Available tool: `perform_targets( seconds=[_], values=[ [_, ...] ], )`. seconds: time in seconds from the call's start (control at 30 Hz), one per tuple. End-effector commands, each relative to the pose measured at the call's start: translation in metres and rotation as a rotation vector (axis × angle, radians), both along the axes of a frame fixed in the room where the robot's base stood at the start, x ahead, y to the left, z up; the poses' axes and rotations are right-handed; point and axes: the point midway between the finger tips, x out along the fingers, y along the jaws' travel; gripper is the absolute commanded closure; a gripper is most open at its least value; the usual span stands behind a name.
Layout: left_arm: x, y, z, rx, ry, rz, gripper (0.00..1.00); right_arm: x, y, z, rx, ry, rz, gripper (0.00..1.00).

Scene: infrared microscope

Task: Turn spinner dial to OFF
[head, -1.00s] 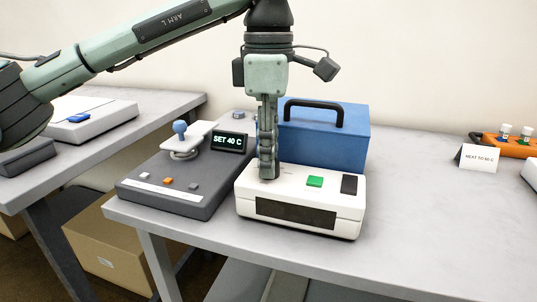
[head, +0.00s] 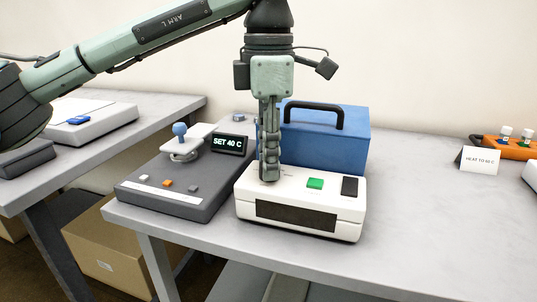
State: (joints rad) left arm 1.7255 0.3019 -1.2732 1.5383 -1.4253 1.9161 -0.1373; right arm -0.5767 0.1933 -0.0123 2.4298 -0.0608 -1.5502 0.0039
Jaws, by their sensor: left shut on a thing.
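A white box-shaped device (head: 345,205) with a dark front panel (head: 297,216), a green button (head: 315,183) and a black patch (head: 350,186) on top stands on the grey table. My left gripper (head: 269,178) points straight down at the left part of its top. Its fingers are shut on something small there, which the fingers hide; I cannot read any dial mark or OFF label. My right gripper is not in view.
A dark grey unit (head: 150,194) with a display (head: 229,144) reading "SET 40 C" stands left of the white device. A blue case (head: 345,140) with a black handle stands close behind. A "HEAT TO 40 C" card (head: 479,159) and an orange rack (head: 515,150) are at right. The table's right middle is clear.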

Motion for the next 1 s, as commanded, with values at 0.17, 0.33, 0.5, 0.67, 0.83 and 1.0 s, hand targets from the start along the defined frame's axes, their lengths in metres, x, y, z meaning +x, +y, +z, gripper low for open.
perform_targets(
  seconds=[0.17,0.33,0.5,0.67,0.83,1.0],
  values=[
    [0.000,0.000,0.001,-0.001,-0.002,0.002,0.56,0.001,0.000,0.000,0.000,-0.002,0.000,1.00],
    [0.000,0.000,0.000,-0.001,-0.001,0.001,0.51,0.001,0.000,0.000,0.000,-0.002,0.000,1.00],
    [0.000,0.000,0.001,-0.001,-0.001,0.000,0.51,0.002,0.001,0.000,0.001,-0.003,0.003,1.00],
    [0.001,0.000,0.017,-0.002,-0.003,0.002,0.51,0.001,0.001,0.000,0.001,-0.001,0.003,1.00],
    [0.001,-0.001,0.052,-0.002,-0.005,0.001,0.51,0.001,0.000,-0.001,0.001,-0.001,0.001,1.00],
    [0.001,0.000,0.088,0.000,-0.005,0.003,0.51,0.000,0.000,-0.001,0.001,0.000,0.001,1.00]
  ],
)
